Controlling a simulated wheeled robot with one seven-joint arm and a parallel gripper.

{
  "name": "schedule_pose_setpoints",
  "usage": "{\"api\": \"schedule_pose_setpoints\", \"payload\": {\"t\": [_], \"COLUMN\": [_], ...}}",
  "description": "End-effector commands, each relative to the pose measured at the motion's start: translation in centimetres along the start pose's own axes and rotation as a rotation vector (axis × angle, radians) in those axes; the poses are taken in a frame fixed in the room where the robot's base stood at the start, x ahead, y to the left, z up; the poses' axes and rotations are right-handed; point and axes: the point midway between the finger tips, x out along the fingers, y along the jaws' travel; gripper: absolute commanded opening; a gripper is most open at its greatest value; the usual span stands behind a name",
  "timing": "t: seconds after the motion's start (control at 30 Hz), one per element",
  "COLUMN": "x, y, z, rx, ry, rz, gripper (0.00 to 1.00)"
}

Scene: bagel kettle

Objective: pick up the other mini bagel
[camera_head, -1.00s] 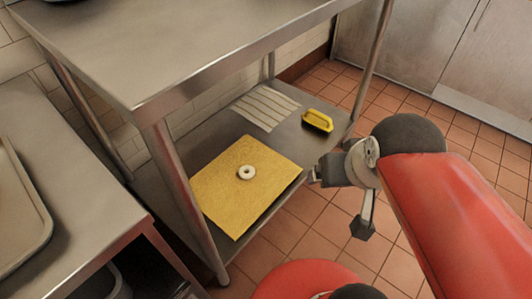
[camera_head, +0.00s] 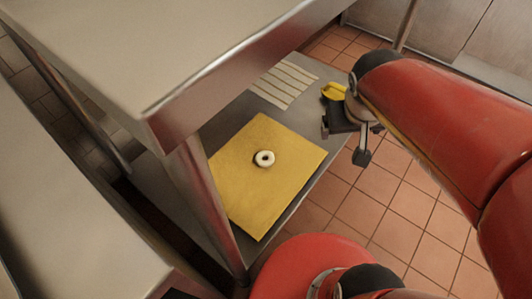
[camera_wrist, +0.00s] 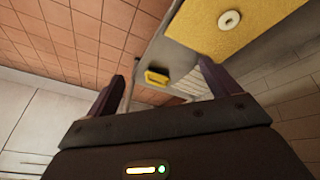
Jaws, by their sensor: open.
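One pale mini bagel (camera_head: 264,158) lies on a yellow mat (camera_head: 240,195) on the lower shelf of a steel table. The wrist view shows the bagel (camera_wrist: 229,20) near the top edge, on the mat (camera_wrist: 275,35). My gripper (camera_head: 342,142) is at the right edge of the lower shelf in the head view, to the right of the mat and apart from the bagel. In the wrist view its two fingers (camera_wrist: 160,80) stand wide apart with nothing between them in its grasp.
The tabletop (camera_head: 140,45) overhangs the lower shelf, and a front leg (camera_head: 208,200) stands left of the mat. The tiled floor (camera_head: 400,205) at right is open.

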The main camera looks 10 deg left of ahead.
Motion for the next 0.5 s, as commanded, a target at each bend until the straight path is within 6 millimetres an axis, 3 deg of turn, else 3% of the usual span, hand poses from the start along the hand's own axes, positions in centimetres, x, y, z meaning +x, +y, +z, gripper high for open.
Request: {"api": "schedule_pose_setpoints", "payload": {"t": [0.27,0.5], "x": [8.3,16.8], "y": [-5.5,-13.7], "z": [-3.9,-5.3], "rx": [-0.184,-0.355], "ry": [-0.082,-0.140], "rz": [-0.034,-0.154], "gripper": [0.88,0.88]}}
